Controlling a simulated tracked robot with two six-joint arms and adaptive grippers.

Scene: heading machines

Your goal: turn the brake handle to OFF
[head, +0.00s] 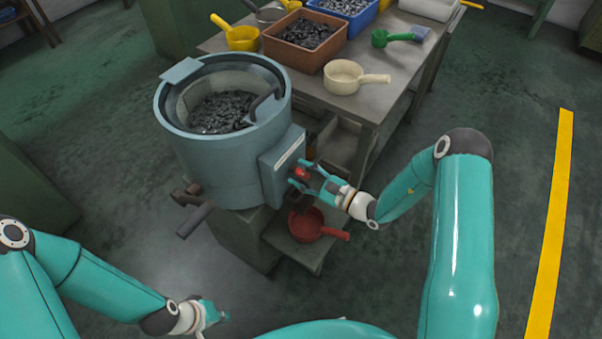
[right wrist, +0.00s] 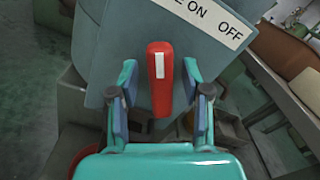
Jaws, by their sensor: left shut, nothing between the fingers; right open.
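The red brake handle (right wrist: 160,75), with a white stripe, is on the grey-blue box at the side of the round machine (head: 215,165). In the right wrist view it stands upright in the picture. A white label (right wrist: 212,18) above it reads "E ON" and "OFF", its left part cut off. My right gripper (head: 301,180) is open, with one finger on each side of the handle and gaps visible on both sides. The handle also shows as a small red patch (head: 301,173) in the head view. My left gripper (head: 222,315) is shut and empty, low at the bottom, away from the machine.
A grey table (head: 374,106) behind the machine holds a brown bin (head: 292,57), a blue bin (head: 357,20), a cream scoop (head: 343,77) and other scoops. A red scoop (head: 306,226) lies on a low shelf below my right gripper. Open floor lies to the right.

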